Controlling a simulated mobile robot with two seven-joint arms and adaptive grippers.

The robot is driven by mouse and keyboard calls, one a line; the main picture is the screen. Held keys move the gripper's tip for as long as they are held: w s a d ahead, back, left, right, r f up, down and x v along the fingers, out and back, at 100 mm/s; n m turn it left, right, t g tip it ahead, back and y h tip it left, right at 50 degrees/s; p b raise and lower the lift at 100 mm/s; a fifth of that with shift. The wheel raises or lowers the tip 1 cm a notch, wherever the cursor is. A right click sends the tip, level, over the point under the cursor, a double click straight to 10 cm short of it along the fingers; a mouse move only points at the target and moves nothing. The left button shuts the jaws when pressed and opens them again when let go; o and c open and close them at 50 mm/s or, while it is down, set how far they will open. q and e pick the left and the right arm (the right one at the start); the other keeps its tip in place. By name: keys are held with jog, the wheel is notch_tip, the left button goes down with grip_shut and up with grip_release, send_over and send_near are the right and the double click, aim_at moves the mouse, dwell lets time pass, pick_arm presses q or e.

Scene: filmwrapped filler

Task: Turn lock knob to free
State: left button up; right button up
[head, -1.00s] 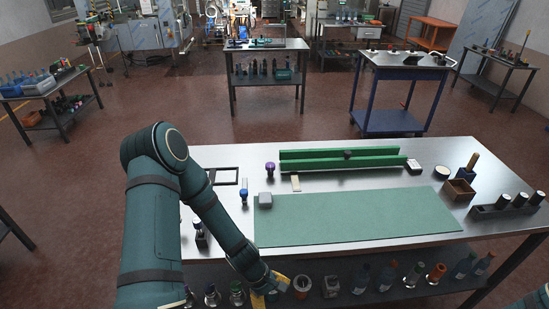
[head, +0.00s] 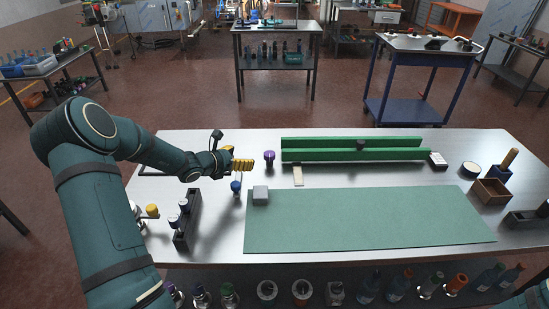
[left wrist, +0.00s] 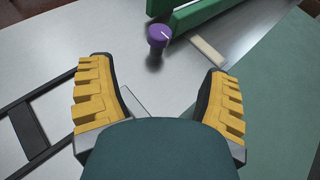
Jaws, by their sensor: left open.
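A purple round-headed knob (head: 269,156) stands upright on the metal table, just left of the end of two long green rails (head: 340,154). A small dark knob (head: 360,145) sits at the rails, right of their middle. I cannot tell from its look which one is the lock knob. My left gripper (head: 242,163) is open, a little left of the purple knob and apart from it. In the left wrist view, its yellow fingers (left wrist: 160,75) are spread wide with nothing between them; the purple knob (left wrist: 158,34) is beyond the fingertips. My right gripper is not in view.
A green mat (head: 370,220) covers the table's front, with a grey block (head: 260,194) at its corner. A pale strip (head: 298,175) lies before the rails. A blue-topped item (head: 236,187) and a dark bottle rack (head: 187,220) stand near my left arm.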

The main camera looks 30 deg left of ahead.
aim_at(268, 154)
pick_arm(q)
jog(key=shift+w+d+f, duration=0.15)
jog(key=shift+w+f, duration=0.6)
jog(key=shift+w, duration=0.05)
jog(key=x, duration=1.3)
jog(key=shift+d+b, duration=0.1)
jog(key=shift+b, duration=0.25)
jog(key=shift+s, duration=0.1)
jog(key=c, duration=1.2)
